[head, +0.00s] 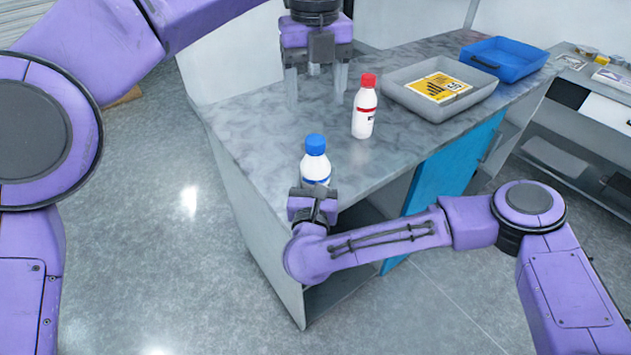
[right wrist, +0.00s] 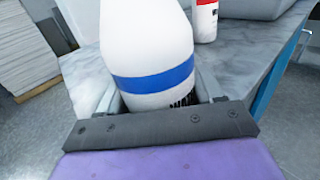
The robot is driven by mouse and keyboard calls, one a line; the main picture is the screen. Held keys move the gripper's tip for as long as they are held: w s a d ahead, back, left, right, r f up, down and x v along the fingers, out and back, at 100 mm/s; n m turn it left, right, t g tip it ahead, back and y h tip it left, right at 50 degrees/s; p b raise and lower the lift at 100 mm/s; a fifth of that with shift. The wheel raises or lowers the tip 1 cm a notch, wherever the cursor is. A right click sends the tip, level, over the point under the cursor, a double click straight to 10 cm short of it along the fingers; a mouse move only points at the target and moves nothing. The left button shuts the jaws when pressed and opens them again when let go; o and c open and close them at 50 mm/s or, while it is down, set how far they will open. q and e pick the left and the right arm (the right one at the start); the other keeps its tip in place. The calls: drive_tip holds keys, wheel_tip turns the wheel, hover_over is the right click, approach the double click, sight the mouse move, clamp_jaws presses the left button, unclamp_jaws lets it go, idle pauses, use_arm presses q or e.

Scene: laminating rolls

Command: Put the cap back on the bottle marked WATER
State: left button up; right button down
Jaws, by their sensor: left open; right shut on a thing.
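A white bottle with a blue band (head: 315,168) stands at the near corner of the grey worktop. A blue cap (head: 315,144) sits on its top. My right gripper (head: 314,196) is shut around the bottle's lower body. In the right wrist view the bottle (right wrist: 150,45) fills the space between the fingers; dark lettering below its band is partly hidden, and its top is out of frame. My left gripper (head: 317,93) is open and empty, pointing down over the worktop behind the blue-capped bottle. A white bottle with a red cap (head: 364,110) stands to its right.
A grey tray (head: 400,96) with a yellow sign in it stands right of the red-capped bottle. A blue tray (head: 520,58) lies farther back. The worktop (head: 250,140) is bare left of the bottles. Its near edge runs close to the blue-capped bottle.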

use_arm(q)
drive_tip(key=shift+r, duration=1.65)
use_arm(e)
drive_tip(key=shift+c, duration=0.4)
unclamp_jaws()
use_arm(q)
wheel_tip(320, 180, down, 3)
drive_tip(key=b, duration=0.3)
drive_tip(key=shift+f, duration=0.1)
use_arm(e)
drive_tip(key=s, duration=1)
drive_tip(key=shift+s+a, duration=0.25)
drive_tip(key=shift+a, duration=0.15)
